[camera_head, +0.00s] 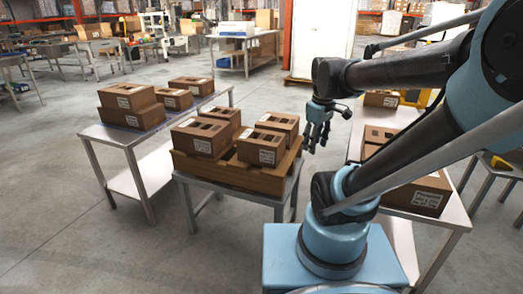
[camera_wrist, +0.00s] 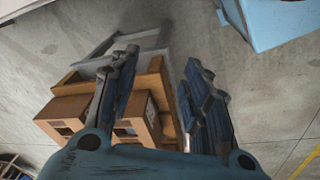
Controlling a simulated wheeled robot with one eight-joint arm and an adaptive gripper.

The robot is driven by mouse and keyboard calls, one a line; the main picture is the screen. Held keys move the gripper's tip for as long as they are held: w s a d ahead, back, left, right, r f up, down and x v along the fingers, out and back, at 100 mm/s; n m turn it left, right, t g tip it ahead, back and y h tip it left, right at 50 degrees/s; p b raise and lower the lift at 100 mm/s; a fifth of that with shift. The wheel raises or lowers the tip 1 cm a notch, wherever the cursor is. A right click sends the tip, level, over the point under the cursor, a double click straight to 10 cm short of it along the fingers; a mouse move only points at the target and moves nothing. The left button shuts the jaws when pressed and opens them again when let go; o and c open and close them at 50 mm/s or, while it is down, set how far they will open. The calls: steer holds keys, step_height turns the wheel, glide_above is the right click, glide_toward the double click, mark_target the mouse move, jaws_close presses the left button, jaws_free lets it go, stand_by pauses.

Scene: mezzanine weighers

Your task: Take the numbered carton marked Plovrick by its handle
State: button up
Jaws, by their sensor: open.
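Brown cartons with white labels and dark slots in their tops stand on three metal tables; the label text is too small to read, so I cannot tell which is Plovrick. The middle group includes a front left carton (camera_head: 202,138), a front right carton (camera_head: 261,147) and a back right carton (camera_head: 277,124). The right table carries a large labelled carton (camera_head: 417,192), partly behind my arm. My gripper (camera_head: 318,128) is open and empty, above and right of the middle group. In the wrist view, my open gripper (camera_wrist: 160,60) has a carton (camera_wrist: 137,122) partly behind its left finger.
The middle cartons sit in a brown wooden tray (camera_head: 235,178) on a metal table (camera_head: 240,196). The left table (camera_head: 115,134) holds several cartons, one stack (camera_head: 131,116) among them. The right table (camera_head: 446,218) is close to my base. Open floor lies at the left front.

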steer(key=w+a+r+n, duration=0.3)
steer(key=w+a+n, duration=0.1)
steer(key=w+n, duration=0.2)
steer(key=w+a+r+n, duration=0.3)
steer(key=w+a+n, duration=0.1)
steer(key=w+n, duration=0.25)
steer(key=n+g, duration=0.2)
steer(key=n, duration=0.9)
glide_above(262, 136)
steer(key=f, duration=1.8)
steer(key=shift+s+a, duration=0.1)
steer(key=shift+s, duration=0.1)
jaws_close()
